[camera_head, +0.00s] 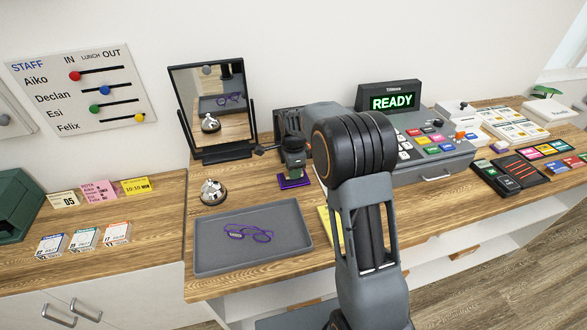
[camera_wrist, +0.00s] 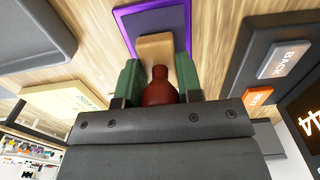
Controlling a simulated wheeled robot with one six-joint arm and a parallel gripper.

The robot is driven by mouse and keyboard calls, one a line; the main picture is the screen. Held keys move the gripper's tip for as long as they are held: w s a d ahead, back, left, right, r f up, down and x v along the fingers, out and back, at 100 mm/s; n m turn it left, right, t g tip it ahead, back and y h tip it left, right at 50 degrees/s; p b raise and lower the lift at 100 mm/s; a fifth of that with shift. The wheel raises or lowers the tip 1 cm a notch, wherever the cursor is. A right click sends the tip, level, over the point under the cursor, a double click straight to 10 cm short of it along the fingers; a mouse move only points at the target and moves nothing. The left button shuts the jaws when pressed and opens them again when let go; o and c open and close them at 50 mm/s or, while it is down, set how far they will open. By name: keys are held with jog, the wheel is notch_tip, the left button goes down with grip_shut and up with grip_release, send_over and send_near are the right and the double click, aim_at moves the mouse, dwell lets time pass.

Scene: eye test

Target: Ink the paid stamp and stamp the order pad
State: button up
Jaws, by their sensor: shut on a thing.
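My gripper (camera_head: 293,158) is over the purple-edged ink pad (camera_head: 294,182) beside the register. In the wrist view, its green fingers (camera_wrist: 158,78) are shut on the stamp's red-brown handle (camera_wrist: 158,90). The stamp's wooden block (camera_wrist: 155,47) points at the dark face of the ink pad (camera_wrist: 122,14). I cannot tell whether the block touches it. The stamp's printing face is hidden. The pale yellow order pad (camera_wrist: 62,97) lies to the left in the wrist view. In the head view, the order pad (camera_head: 324,222) is mostly hidden behind my arm.
A grey tray (camera_head: 215,259) with purple glasses (camera_head: 249,233) lies front left. A bell (camera_head: 213,191) and a framed mirror (camera_head: 213,108) stand behind it. The register (camera_head: 433,162), its display reading READY (camera_head: 392,102), is on the right. Bare counter lies between bell and ink pad.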

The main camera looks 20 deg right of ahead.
jog(key=shift+f, duration=0.4)
dwell(1.1)
jog(key=shift+r, duration=0.15)
jog(key=shift+r+p, duration=2.4)
jog(key=shift+r, duration=1)
